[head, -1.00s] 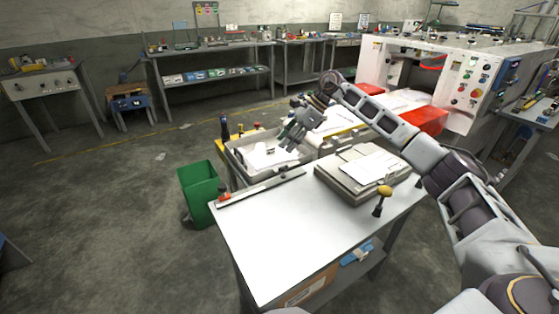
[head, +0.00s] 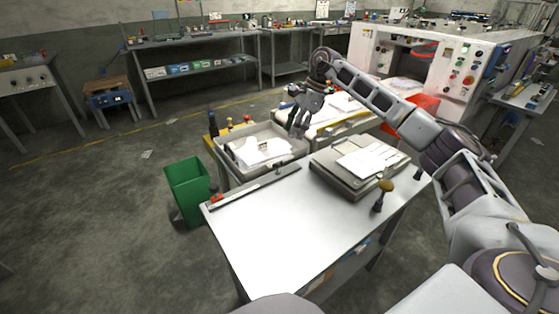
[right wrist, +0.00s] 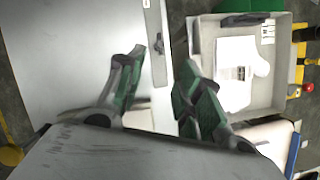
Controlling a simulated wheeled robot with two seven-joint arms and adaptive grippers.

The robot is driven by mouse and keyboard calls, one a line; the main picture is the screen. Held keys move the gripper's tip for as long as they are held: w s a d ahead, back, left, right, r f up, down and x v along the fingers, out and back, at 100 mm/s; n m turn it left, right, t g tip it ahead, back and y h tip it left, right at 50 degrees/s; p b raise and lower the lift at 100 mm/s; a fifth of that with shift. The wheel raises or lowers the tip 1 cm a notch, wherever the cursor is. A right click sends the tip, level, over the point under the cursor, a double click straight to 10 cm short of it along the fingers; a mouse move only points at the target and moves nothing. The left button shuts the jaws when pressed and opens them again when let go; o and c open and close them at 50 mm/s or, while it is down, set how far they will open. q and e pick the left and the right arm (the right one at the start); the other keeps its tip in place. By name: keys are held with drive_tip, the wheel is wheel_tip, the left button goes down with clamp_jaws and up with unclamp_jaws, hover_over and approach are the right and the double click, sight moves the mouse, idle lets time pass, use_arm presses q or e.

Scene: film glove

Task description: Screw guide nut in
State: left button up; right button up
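A long dark guide bar (head: 255,187) lies along the far left edge of the white table. A small red and dark knob (head: 216,196) stands at its left end; I cannot tell whether it is the guide nut. In the right wrist view, the bar (right wrist: 154,15) carries a small dark fitting (right wrist: 159,46). My right gripper (head: 298,130) hangs above the far side of the table, fingers pointing down. It also shows in the right wrist view (right wrist: 164,58), where its two green-grey fingers are apart with nothing between them. My left gripper is out of view.
A flat grey box with papers (head: 350,180) sits at the table's right, beside a yellow-topped knob (head: 386,186). A grey tray (head: 232,168) of white sheets stands behind the table. A green bin (head: 187,190) is left. The white tabletop's front (head: 275,245) is clear.

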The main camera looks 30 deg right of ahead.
sight(280, 162)
drive_tip(key=b+x, duration=0.2)
drive_tip(key=x, duration=1)
drive_tip(key=shift+a, duration=0.1)
drive_tip(key=shift+x, duration=0.8)
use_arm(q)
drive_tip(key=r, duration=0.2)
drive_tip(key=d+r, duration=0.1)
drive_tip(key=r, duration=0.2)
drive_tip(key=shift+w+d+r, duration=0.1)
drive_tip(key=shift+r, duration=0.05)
use_arm(e)
clamp_jaws()
